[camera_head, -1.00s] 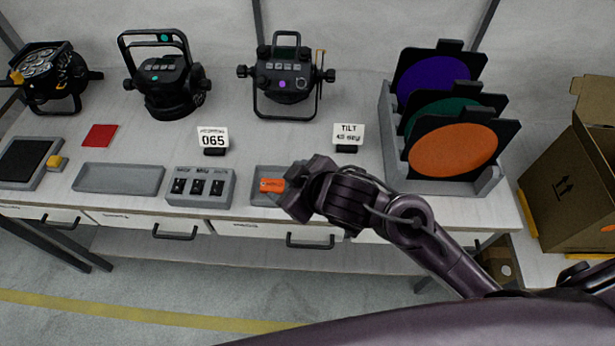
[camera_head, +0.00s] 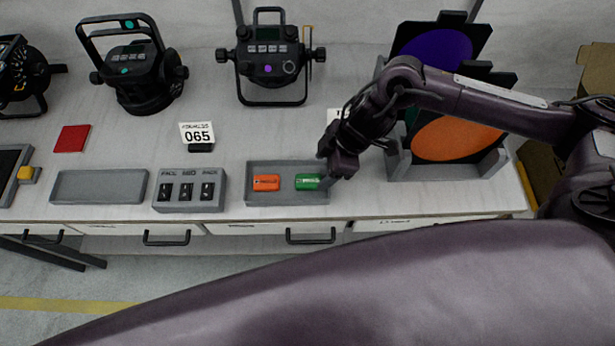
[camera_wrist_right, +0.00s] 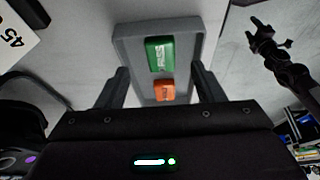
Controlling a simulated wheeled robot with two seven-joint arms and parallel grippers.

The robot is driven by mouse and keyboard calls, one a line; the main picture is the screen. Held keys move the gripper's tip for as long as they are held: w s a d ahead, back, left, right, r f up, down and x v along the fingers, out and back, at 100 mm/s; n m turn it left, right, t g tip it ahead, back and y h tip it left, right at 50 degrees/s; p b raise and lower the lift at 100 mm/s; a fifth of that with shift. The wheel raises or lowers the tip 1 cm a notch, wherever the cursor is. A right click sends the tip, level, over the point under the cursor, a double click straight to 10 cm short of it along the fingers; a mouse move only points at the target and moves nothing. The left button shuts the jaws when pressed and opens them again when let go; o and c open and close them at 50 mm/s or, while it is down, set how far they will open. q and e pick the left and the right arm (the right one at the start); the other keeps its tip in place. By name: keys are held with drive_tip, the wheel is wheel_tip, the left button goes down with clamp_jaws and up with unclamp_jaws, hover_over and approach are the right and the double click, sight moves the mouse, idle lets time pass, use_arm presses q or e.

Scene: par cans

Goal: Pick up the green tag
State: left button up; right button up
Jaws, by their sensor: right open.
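The green tag (camera_head: 308,181) lies in the right half of a small grey tray (camera_head: 285,199), beside an orange tag (camera_head: 266,182). My right gripper (camera_head: 338,163) is open and empty at the tray's right end, just right of the green tag. In the right wrist view, the green tag (camera_wrist_right: 159,54) lies between the lines of my two open fingers (camera_wrist_right: 160,78), with the orange tag (camera_wrist_right: 164,91) below it. Neither tag is held. A dark jointed arm, apparently my left, shows at the right of that view, its gripper (camera_wrist_right: 266,36) small and unclear.
A grey switch box (camera_head: 189,190) and an empty tray (camera_head: 100,187) stand left of the tag tray. A "065" card (camera_head: 197,134) and lamps (camera_head: 268,65) are behind. A rack of coloured filters (camera_head: 455,138) stands right, partly behind my right arm.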

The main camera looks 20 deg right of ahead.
sight(309, 180)
drive_tip(key=x, duration=0.3)
drive_tip(key=p+x, duration=0.1)
drive_tip(key=x, duration=0.1)
drive_tip(key=shift+a+f, duration=0.15)
drive_tip(key=shift+a, duration=0.2)
drive_tip(key=c, duration=1.1)
drive_tip(key=shift+o, duration=0.2)
drive_tip(key=shift+r, duration=0.2)
